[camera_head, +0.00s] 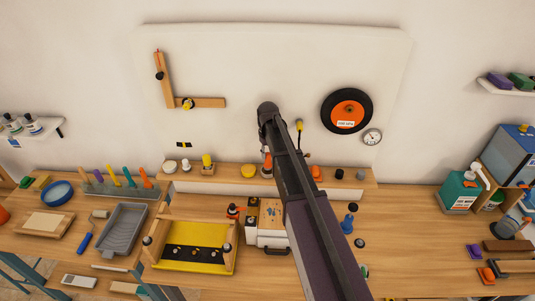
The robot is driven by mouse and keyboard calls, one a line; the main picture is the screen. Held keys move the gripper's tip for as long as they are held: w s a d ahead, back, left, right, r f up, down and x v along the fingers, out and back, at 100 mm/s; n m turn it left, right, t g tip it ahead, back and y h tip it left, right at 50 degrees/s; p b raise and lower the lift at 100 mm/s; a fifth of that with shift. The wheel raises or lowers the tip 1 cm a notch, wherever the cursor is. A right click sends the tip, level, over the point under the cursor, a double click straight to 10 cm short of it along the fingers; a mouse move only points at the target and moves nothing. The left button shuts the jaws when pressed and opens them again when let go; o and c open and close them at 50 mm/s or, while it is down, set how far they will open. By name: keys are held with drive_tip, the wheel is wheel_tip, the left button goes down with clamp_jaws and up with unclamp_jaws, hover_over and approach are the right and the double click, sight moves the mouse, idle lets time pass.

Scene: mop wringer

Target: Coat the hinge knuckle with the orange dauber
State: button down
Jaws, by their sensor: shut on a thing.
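My arm (296,180) reaches up from the bottom edge and ends in a rounded dark joint in front of the wall board. My gripper does not show; the arm seems to hide it. An orange cone-shaped piece (267,161) with a pale base is at the ledge, close left of the arm. A second orange piece (316,172) is on the ledge right of the arm. I cannot tell which is the orange dauber. No hinge knuckle can be made out for certain. An L-shaped wooden piece (209,102) with yellow-and-black and black fittings is on the board.
A black-and-orange disc (347,111) and a round gauge (372,137) are on the board's right. A yellow-based wooden frame (170,255), a grey tray (122,229) and a white drawer box (272,238) stand on the bench. A green pump bottle (460,190) stands right. Bench space right of the arm is fairly clear.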

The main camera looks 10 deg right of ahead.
sight(268, 154)
drive_tip(key=shift+r+p, duration=2.25)
drive_tip(key=shift+r, duration=0.15)
drive_tip(key=shift+f, duration=0.15)
drive_tip(key=shift+f+b, duration=2.3)
drive_tip(key=shift+b, duration=0.2)
drive_tip(key=shift+f+b, duration=0.6)
drive_tip(key=shift+r, duration=0.1)
idle(0.4)
drive_tip(key=shift+r+p, duration=2.95)
drive_tip(key=shift+p, duration=0.15)
drive_tip(key=c, duration=1)
unclamp_jaws()
clamp_jaws()
